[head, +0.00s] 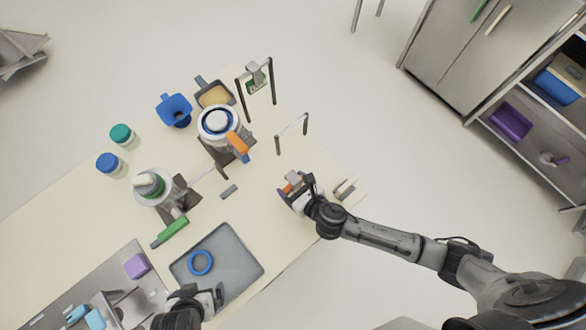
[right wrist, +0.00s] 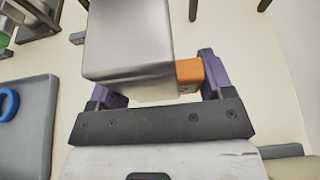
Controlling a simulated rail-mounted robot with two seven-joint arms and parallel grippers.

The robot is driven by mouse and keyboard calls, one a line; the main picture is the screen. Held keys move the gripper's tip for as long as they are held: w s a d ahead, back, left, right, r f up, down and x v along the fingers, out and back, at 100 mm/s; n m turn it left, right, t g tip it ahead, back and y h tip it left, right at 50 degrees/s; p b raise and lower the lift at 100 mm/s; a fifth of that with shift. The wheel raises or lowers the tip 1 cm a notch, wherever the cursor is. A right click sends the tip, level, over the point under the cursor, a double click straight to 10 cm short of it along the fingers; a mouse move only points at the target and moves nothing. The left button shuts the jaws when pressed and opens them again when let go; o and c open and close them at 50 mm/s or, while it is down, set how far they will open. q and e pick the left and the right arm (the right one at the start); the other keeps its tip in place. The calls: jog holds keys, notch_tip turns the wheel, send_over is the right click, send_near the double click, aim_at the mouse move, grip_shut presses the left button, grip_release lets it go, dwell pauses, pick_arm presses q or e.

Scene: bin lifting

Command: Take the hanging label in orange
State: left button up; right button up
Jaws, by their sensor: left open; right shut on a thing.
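My right gripper (head: 296,187) is over the right part of the table. It is shut on a grey block-like thing with an orange part, which I take to be the orange hanging label (right wrist: 190,73). In the right wrist view the grey block (right wrist: 130,45) sits between the purple fingers and the orange part sticks out on the right; any label face is hidden. A small stand (head: 292,131) near the right gripper has an empty crossbar. My left gripper (head: 214,297) is open at the bottom, by the front edge of the grey tray (head: 240,262).
Another stand (head: 241,95) carries a hanging label with green on it (head: 258,84). Two valve-like fixtures, one with an orange handle (head: 237,143) and one with a green handle (head: 170,232), stand to the left. A blue ring (head: 200,263) lies in the tray. Shelves are at right.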

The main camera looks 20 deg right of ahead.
jog(key=shift+s+d+p, duration=0.2)
jog(key=shift+s+d, duration=0.2)
jog(key=shift+s, duration=0.7)
jog(key=shift+s+d+p, duration=0.2)
jog(key=shift+s+d, duration=0.2)
jog(key=shift+s, duration=0.7)
jog(key=shift+s+d+p, duration=0.2)
jog(key=shift+s+d, duration=0.2)
jog(key=shift+s, duration=0.7)
